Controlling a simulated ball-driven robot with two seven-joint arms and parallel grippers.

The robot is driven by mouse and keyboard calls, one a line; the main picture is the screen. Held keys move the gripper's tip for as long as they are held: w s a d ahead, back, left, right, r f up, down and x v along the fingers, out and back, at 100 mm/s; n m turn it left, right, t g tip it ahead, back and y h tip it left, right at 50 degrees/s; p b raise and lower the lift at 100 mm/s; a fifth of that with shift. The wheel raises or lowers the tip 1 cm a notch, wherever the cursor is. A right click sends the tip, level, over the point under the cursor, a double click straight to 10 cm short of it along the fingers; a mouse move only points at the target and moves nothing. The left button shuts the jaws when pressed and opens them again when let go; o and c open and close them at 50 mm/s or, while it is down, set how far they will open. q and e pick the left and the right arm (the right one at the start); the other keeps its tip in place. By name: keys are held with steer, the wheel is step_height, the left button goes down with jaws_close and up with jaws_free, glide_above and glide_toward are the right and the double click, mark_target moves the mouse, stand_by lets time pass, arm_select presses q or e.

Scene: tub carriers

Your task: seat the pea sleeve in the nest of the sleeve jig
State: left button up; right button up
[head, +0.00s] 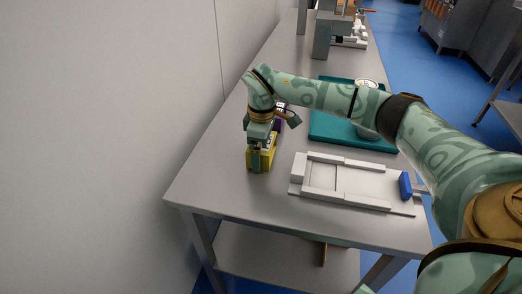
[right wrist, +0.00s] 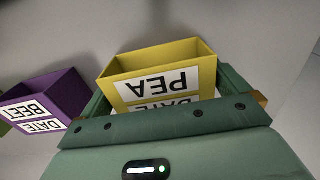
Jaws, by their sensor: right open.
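The pea sleeve (head: 267,158) is a yellow open-topped box standing upright on the steel bench, left of the jig. It also shows in the right wrist view (right wrist: 158,64), with PEA and DATE on its label. My right gripper (head: 260,149) points down at the sleeve. Its jaws are open, with one finger on each side of the sleeve; I cannot tell whether they touch it. The white sleeve jig (head: 349,181) lies right of the sleeve, with raised rails around its nest and a blue handle (head: 405,186) at its right end. The nest looks empty. My left gripper is out of view.
A purple BEET sleeve (right wrist: 48,103) stands close to the pea sleeve, partly hidden by my arm in the head view. A teal tray (head: 326,128) lies behind the jig. The bench's near left corner is clear; a wall runs along the left.

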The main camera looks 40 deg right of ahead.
steer(key=shift+r, duration=0.1)
steer(key=c, duration=0.7)
steer(key=shift+r, duration=0.2)
step_height(320, 180, up, 3)
steer(key=shift+f+p, duration=0.15)
steer(key=shift+p, duration=0.6)
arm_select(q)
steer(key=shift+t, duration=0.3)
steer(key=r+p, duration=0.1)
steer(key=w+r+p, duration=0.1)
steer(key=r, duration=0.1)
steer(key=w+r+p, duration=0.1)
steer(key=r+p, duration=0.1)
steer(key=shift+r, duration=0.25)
arm_select(e)
steer(key=s+d+r, duration=0.1)
steer(key=d+r, duration=0.2)
steer(key=d, duration=0.1)
steer(key=d+r, duration=0.3)
steer(key=d, duration=0.2)
steer(key=s+d+r, duration=0.1)
steer(key=d+r, duration=0.3)
steer(key=shift+s+d, duration=0.35)
